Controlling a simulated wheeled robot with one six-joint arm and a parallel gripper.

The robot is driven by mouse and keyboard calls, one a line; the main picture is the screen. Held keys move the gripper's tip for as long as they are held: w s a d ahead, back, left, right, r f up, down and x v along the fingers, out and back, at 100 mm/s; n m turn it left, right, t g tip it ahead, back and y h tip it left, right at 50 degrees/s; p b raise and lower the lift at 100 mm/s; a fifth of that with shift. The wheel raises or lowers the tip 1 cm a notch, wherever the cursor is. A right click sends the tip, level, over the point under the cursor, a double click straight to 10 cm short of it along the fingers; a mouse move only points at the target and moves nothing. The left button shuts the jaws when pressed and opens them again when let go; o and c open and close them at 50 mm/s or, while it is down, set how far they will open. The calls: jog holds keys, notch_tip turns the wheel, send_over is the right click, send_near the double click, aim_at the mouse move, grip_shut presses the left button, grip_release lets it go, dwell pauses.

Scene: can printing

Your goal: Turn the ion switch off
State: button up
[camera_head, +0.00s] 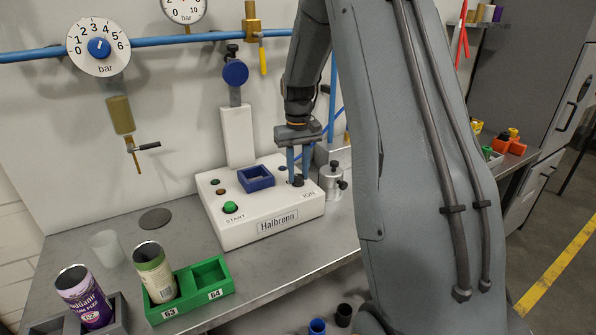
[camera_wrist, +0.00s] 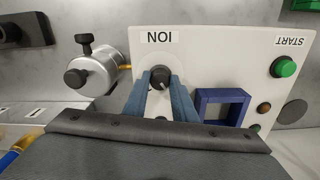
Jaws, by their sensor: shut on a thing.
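The ion switch is a black rotary knob (camera_wrist: 159,78) with a pale pointer mark, beside the "ION" label on a white control box. In the wrist view, the two blue fingers of my gripper (camera_wrist: 161,82) stand on either side of the knob and are shut on it. In the head view, my gripper (camera_head: 298,172) reaches down to the right part of the white box (camera_head: 262,215), and the knob (camera_head: 298,181) shows small between the fingertips. The exact angle of the pointer is hard to read.
The box also bears a blue square frame (camera_head: 256,179) and a green START button (camera_head: 230,207). A metal cylinder (camera_head: 333,180) with black knobs stands close to its right. A green tray (camera_head: 208,272) with a can (camera_head: 154,272) and a purple can (camera_head: 85,296) stand at the front left.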

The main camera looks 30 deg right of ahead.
aim_at(298, 176)
jog(key=shift+n, duration=0.8)
jog(key=shift+w+r, duration=0.1)
jog(key=o, duration=1)
jog(key=shift+o, duration=0.2)
notch_tip(298, 176, up, 8)
jog(key=shift+f+b, duration=0.15)
jog(key=shift+b, duration=1.05)
